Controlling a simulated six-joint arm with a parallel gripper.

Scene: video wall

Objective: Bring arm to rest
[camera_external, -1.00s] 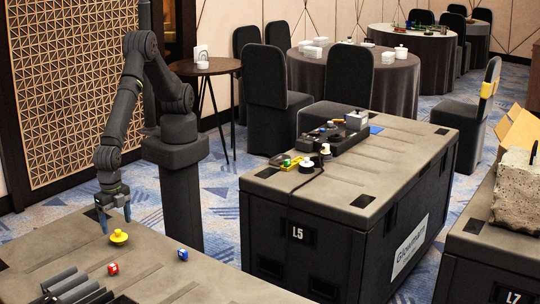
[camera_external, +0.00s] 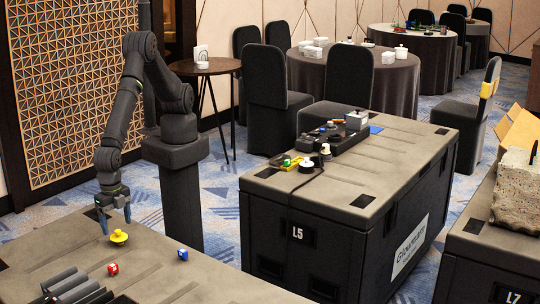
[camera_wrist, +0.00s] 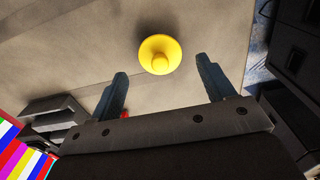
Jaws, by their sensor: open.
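My gripper (camera_external: 115,217) hangs at the end of my arm over the near grey case top, fingers pointing down. Its two blue-grey fingers are apart with nothing between them; they also show in the wrist view (camera_wrist: 163,90). A yellow knobbed disc (camera_external: 119,237) lies on the case top just in front of and below the fingers. In the wrist view the yellow disc (camera_wrist: 160,55) sits just beyond the fingertips, apart from them.
Another case (camera_external: 390,165) with small items stands to the right, across a gap.

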